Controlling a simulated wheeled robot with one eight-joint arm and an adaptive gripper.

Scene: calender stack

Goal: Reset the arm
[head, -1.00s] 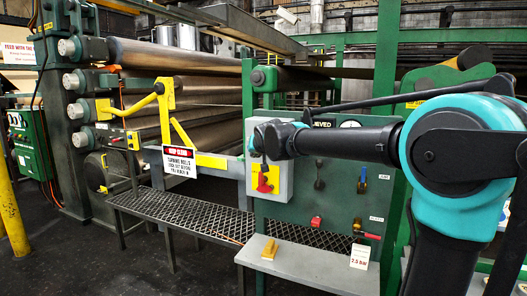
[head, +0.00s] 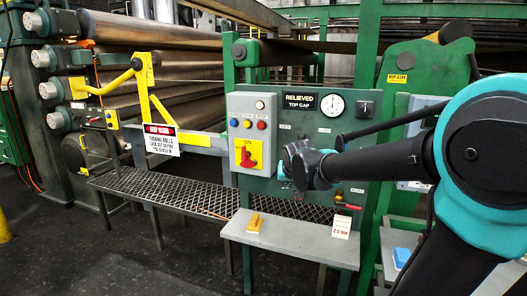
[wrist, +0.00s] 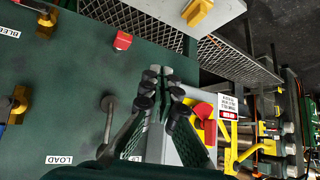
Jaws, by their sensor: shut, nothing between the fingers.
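My arm reaches in from the right of the head view. Its dark gripper (head: 290,165) is in front of the green control panel (head: 345,106), just right of the grey box with the yellow and red switch (head: 248,153). In the wrist view my gripper (wrist: 159,75) has its two fingers drawn together at the tips, shut and empty. The green panel face (wrist: 75,85) lies behind the fingers, with a grey lever (wrist: 108,108) on their left. The red switch handle (wrist: 203,113) shows on their right. My forearm and gripper hide part of the panel's lower middle in the head view.
A grey shelf (head: 290,241) with a yellow block (head: 255,222) and a "2.5 bar" card (head: 341,228) juts out below the panel. A mesh walkway (head: 170,196) runs left towards large rollers (head: 150,38). Dark floor (head: 110,265) at lower left is open.

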